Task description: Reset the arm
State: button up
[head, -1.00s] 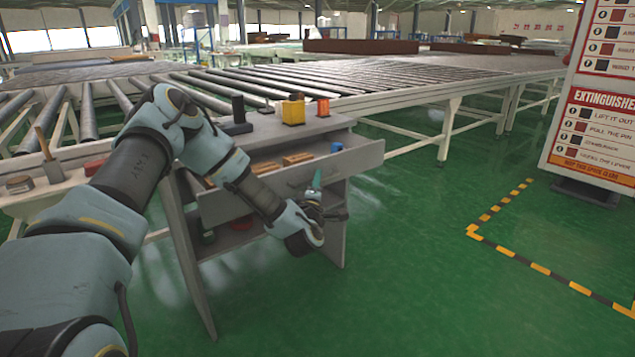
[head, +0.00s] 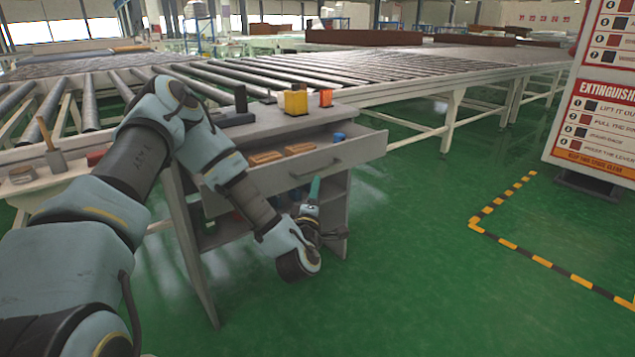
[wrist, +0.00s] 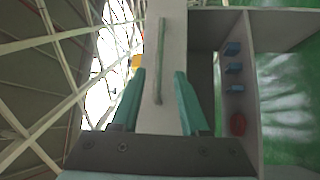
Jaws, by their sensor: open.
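My arm reaches over the floor to the grey cabinet. My gripper (head: 314,188) is small in the head view, with its teal fingers pointing up just below the front of the open drawer (head: 345,158). In the wrist view my gripper (wrist: 159,72) is open, its two teal fingers wide apart. The drawer front shows between them with its long bar handle (wrist: 161,60). Nothing is held; the fingers do not close on the handle. Whether a finger touches the drawer cannot be told.
The drawer holds brown blocks (head: 265,158) and a blue item (head: 339,137). Yellow (head: 295,102) and orange (head: 325,98) items stand on the cabinet top. A roller conveyor (head: 300,75) runs behind. Green floor is free to the right, before an extinguisher sign (head: 605,110).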

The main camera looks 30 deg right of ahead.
jog(key=shift+v, duration=0.8)
jog(key=w+a+m+g+y, duration=0.25)
jog(key=a+m+g, duration=0.3)
jog(key=a, duration=0.35)
jog(key=w+a+m+g+y, duration=0.1)
jog(key=a+m+g+y, duration=0.4)
jog(key=a, duration=0.4)
jog(key=s+a+r+g+y, duration=0.2)
jog(key=s+a+r, duration=0.1)
jog(key=s+a, duration=0.55)
jog(key=s+a+r+g+y, duration=0.1)
jog(key=s+a+r+g, duration=0.3)
jog(key=a, duration=0.7)
notch_tip(320, 180, up, 18)
jog(key=s+t+p, duration=0.1)
jog(key=t+p, duration=0.1)
jog(key=p, duration=1.6)
jog(key=shift+s+a, duration=0.25)
jog(key=shift+s, duration=0.05)
